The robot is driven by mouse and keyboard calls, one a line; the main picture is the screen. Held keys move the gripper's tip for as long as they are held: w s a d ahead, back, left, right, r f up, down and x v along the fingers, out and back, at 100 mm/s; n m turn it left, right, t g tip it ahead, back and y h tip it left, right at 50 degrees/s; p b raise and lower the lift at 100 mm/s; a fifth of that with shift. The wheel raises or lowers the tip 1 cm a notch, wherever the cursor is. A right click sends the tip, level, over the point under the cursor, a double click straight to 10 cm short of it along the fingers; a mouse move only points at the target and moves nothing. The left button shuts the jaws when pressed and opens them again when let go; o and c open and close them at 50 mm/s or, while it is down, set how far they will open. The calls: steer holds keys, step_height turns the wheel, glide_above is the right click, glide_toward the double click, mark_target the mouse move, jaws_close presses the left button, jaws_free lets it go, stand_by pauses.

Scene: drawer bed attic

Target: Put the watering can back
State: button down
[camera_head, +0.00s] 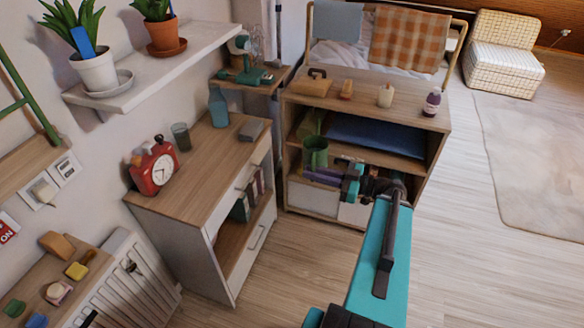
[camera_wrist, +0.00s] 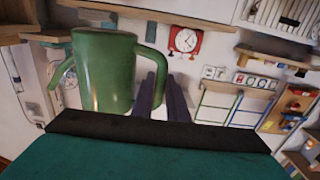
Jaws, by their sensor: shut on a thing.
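The green watering can (camera_head: 316,153) is in front of the low wooden shelf unit (camera_head: 375,92). My gripper (camera_head: 318,174) reaches it from the right, with its dark purple fingers shut on the can's handle. In the wrist view the can (camera_wrist: 103,72) fills the upper left, with its handle between the fingers (camera_wrist: 162,88) and its spout on the left. In the head view I cannot tell whether the can touches the unit. The can's lower part is partly hidden by the fingers.
A desk with a red alarm clock (camera_head: 154,169), teal bottle (camera_head: 217,106) and glass (camera_head: 181,136) stands left. A white wall shelf (camera_head: 150,70) holds two potted plants. A candle (camera_head: 385,95) and purple bottle (camera_head: 432,102) stand on the shelf unit.

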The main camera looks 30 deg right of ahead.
steer(key=s+d+m+t+h+p, duration=0.1)
steer(key=s+d, duration=0.3)
steer(key=s, duration=0.3)
steer(key=s+d+r+m+t+h+p, duration=0.1)
steer(key=s+d+p, duration=0.1)
steer(key=s+d, duration=0.3)
steer(key=shift+s+d, duration=0.15)
steer(key=shift+s, duration=0.75)
steer(key=shift+w, duration=0.1)
